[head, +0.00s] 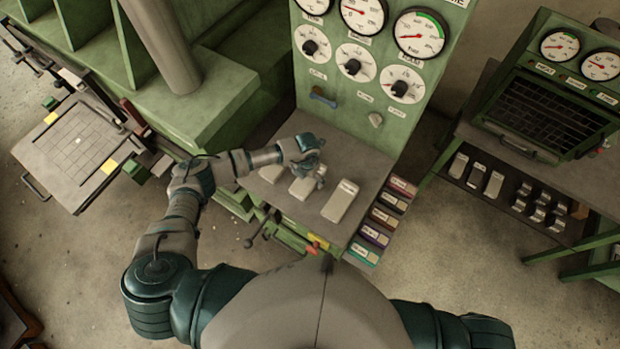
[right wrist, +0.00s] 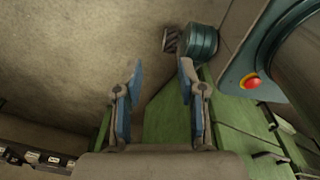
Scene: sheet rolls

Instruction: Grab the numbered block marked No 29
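Three pale blocks lie on the grey tabletop (head: 356,161) below the green gauge panel: a left block (head: 271,173), a middle block (head: 301,188) and a right block (head: 341,202). Their labels are too small to read, so I cannot tell which is No 29. My left gripper (head: 314,176) is down over the far end of the middle block and hides part of it. I cannot tell whether its fingers touch the block. My right gripper (right wrist: 160,74) shows in the right wrist view with its fingers apart and nothing between them.
Labelled coloured boxes (head: 384,215) line the table's right side. The gauge panel (head: 384,118) stands behind. A green cabinet (head: 545,110) at right has a shelf with more pale blocks (head: 476,175). A plate with a grid (head: 75,140) is at left. Open floor lies between table and cabinet.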

